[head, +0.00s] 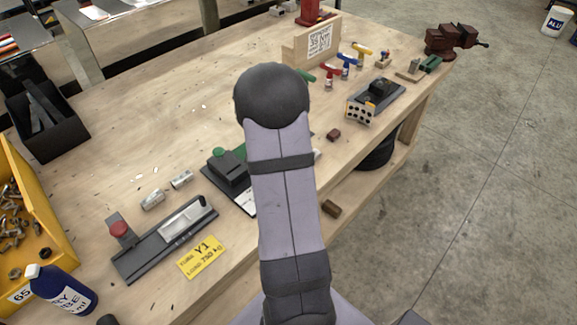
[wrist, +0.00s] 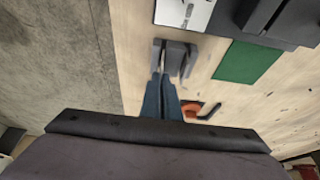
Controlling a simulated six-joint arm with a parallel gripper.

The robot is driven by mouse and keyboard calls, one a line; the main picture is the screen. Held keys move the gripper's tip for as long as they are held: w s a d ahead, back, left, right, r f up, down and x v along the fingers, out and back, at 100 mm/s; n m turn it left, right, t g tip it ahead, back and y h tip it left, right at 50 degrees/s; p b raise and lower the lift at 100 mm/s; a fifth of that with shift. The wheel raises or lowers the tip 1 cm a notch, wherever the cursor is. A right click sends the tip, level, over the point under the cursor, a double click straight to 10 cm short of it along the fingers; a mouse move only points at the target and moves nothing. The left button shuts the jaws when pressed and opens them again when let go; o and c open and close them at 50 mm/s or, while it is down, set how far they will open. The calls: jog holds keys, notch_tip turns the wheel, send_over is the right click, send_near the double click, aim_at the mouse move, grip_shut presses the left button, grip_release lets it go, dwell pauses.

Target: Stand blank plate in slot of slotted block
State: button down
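In the wrist view my gripper (wrist: 162,80) has two blue-grey fingers that run close together. Their tips are beside a small dark grey piece with a narrow gap (wrist: 178,58), which looks like the slotted block. I cannot tell whether the tips touch it or are above it. No blank plate can be made out for sure; whether a thin plate is between the fingers is unclear. In the head view my arm hides the gripper and this part of the bench.
A green sheet (wrist: 248,62), a pale slotted plate (wrist: 184,12) and an orange-handled item (wrist: 207,110) lie nearby. The wooden bench (head: 150,110) also holds a rail fixture (head: 150,248), a yellow card (head: 201,257) and a black bin (head: 45,130). Bare wood shows at its back left.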

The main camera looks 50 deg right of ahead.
notch_tip(320, 180, up, 8)
jog(key=shift+f+b, duration=0.15)
jog(key=shift+b, duration=0.7)
jog(key=shift+n, duration=0.5)
jog(key=w+a+f+n+t+y+p, duration=0.2)
jog(key=w+a+f+n+t, duration=0.25)
jog(key=a+n, duration=0.5)
jog(key=w+a+r+n+y+p, duration=0.1)
jog(key=a+r+n+p, duration=0.2)
jog(key=a, duration=0.9)
jog(key=w+a+r+n+y+p, duration=0.1)
jog(key=a+r+n+p, duration=0.3)
jog(key=a, duration=0.7)
notch_tip(320, 180, up, 3)
jog(key=p, duration=0.2)
jog(key=shift+w+a+f+p, duration=0.15)
jog(key=shift+a+p, duration=0.2)
jog(key=shift+a, duration=0.05)
